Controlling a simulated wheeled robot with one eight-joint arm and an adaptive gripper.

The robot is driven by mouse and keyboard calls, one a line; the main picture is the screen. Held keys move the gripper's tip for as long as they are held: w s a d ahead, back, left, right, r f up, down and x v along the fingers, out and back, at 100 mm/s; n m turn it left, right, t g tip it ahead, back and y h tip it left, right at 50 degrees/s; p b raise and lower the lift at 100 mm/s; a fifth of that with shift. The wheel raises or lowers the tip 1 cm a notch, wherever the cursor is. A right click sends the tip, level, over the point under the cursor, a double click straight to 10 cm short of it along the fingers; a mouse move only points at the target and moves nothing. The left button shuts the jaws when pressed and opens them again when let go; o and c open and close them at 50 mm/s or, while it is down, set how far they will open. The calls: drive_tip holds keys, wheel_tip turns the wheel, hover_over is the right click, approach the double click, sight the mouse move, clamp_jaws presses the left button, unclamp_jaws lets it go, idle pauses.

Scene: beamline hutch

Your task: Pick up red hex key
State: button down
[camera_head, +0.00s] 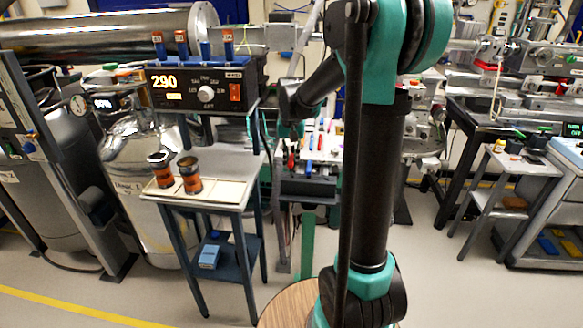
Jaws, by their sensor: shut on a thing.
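My arm reaches away from me to the small tool bench in the middle of the camera_head view. My gripper (292,150) is small and dark at the arm's far end, low over the bench's near left part. It is shut on a small red piece, which looks like the red hex key (291,163). The fingers are too small to make out, and I cannot tell whether the key is clear of the bench. Other small red and blue tools stand or lie just right of it. My arm hides the bench's right side.
A white-topped cart (229,193) with two copper-banded cylinders stands left of the bench. A controller reading 290 (200,88) stands above it. Steel dewars are farther left. A grey side table (515,165) stands at the right. Floor is open at front left and right.

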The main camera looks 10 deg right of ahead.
wheel_tip(320, 180, up, 18)
drive_tip(key=shift+f, duration=0.2)
idle(0.9)
